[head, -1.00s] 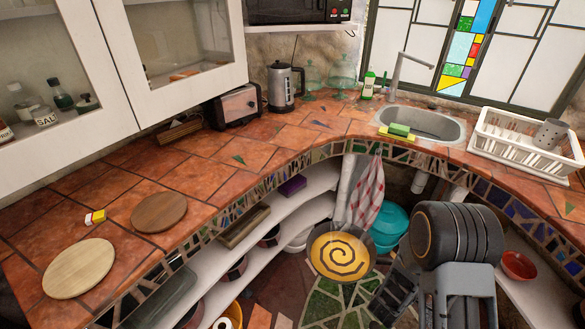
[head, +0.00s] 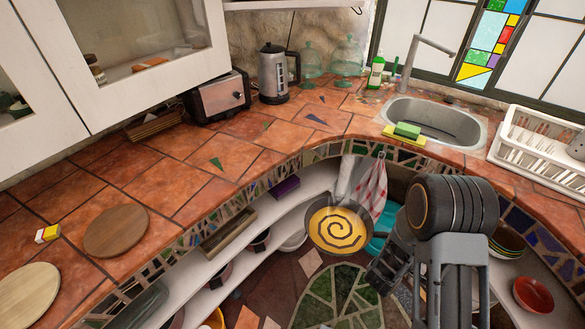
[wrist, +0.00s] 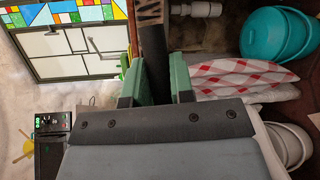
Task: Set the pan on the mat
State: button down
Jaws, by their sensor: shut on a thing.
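The pan (head: 340,231) has a dark rim and a yellow inside with a dark spiral. It hangs in the air in front of the counter's curved edge, over the floor. My gripper (wrist: 159,78) has green fingers shut on the pan's dark handle (wrist: 154,52); in the head view my arm partly hides the grip. Two flat round pieces lie on the counter at the left: a brown one (head: 115,231) and a pale one (head: 28,293), cut off by the picture's edge. I cannot tell which is the mat. Both are bare and apart from the pan.
A small yellow-and-white block (head: 47,233) lies beside the round pieces. A toaster (head: 217,98) and kettle (head: 273,75) stand at the back. The sink (head: 433,121) and dish rack (head: 540,140) are right. The tiled counter's middle is clear. Shelves lie below its edge.

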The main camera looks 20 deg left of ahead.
aim_at(148, 221)
jog(key=u, duration=3.8)
